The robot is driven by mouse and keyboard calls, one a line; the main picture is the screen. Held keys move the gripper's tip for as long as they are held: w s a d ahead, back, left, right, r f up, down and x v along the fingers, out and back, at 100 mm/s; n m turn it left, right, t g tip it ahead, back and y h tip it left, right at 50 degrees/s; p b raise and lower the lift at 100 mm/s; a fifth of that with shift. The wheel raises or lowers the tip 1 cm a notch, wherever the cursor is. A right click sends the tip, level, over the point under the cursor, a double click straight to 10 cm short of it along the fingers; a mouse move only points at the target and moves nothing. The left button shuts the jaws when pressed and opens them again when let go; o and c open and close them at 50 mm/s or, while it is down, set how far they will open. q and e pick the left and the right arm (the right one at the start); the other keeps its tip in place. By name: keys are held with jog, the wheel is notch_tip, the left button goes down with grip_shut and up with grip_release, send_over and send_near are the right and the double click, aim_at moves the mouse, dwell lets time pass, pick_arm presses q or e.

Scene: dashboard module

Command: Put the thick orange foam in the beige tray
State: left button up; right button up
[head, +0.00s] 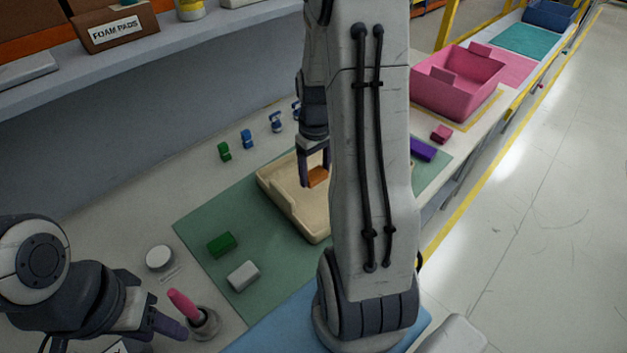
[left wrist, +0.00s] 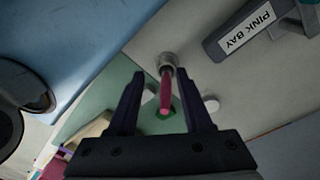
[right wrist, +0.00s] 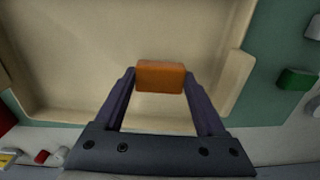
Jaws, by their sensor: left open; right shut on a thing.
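The thick orange foam (head: 318,177) is a small block between the fingers of my right gripper (head: 314,178). The right wrist view also shows the foam (right wrist: 160,76) held at the fingertips (right wrist: 160,78). My right gripper is shut on it, over the inside of the beige tray (head: 312,229). I cannot tell whether the foam touches the tray floor. The tray's inside looks bare in the right wrist view (right wrist: 60,65); my right arm hides part of it in the head view. My left gripper (left wrist: 160,76) is open and empty, near the pink-handled tool.
A green block (head: 221,244) and a grey block (head: 243,276) lie on the green mat (head: 195,222). A pink-handled tool (head: 184,305) stands in a holder beside a white disc (head: 159,257). A purple block (head: 423,149) and a pink bin (head: 458,88) are beyond my right arm.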

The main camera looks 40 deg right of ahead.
aim_at(313, 182)
jog(key=shift+w+a+f, duration=0.2)
jog(key=shift+f, duration=2)
